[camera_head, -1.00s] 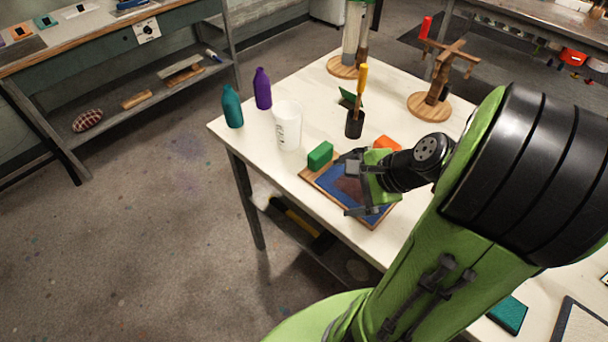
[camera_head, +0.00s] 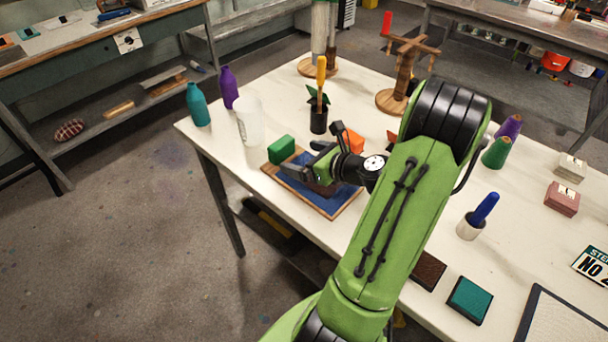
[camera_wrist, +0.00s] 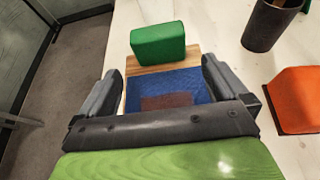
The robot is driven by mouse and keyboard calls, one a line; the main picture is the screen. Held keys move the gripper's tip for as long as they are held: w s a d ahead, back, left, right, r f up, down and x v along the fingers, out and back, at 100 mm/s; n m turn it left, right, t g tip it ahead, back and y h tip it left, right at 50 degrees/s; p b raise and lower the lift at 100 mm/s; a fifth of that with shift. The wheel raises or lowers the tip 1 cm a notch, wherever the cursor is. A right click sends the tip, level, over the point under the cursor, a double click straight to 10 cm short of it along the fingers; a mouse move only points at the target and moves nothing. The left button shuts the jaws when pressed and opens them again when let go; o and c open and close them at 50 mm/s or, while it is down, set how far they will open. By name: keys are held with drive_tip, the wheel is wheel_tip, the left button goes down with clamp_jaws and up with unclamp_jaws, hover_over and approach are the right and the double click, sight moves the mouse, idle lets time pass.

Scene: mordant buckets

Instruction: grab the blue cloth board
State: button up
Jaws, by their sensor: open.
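The blue cloth board (camera_head: 334,203) lies flat on the white table near its left front edge. It is a blue cloth panel on a wooden board, and it also shows in the wrist view (camera_wrist: 185,82). A dark reddish-brown patch or block (camera_wrist: 167,101) shows on the cloth, partly hidden. My gripper (camera_head: 304,160) is over the board, with its fingers apart and nothing seen between them. In the wrist view my gripper (camera_wrist: 163,92) has one finger on each side of the blue cloth. I cannot tell whether the fingers touch the board.
A green block (camera_head: 281,149) stands at the board's far left end. An orange block (camera_head: 353,141) and a black cup (camera_head: 319,118) are beyond the board. A white container (camera_head: 249,121) and teal (camera_head: 198,104) and purple (camera_head: 228,87) bottles stand at the left.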

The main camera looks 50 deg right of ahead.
sight(286, 154)
drive_tip(key=b+x, duration=0.1)
drive_tip(key=x, duration=0.5)
drive_tip(key=shift+w+f, duration=0.1)
drive_tip(key=shift+f, duration=0.15)
drive_tip(key=shift+c, duration=0.6)
drive_tip(key=c, duration=1)
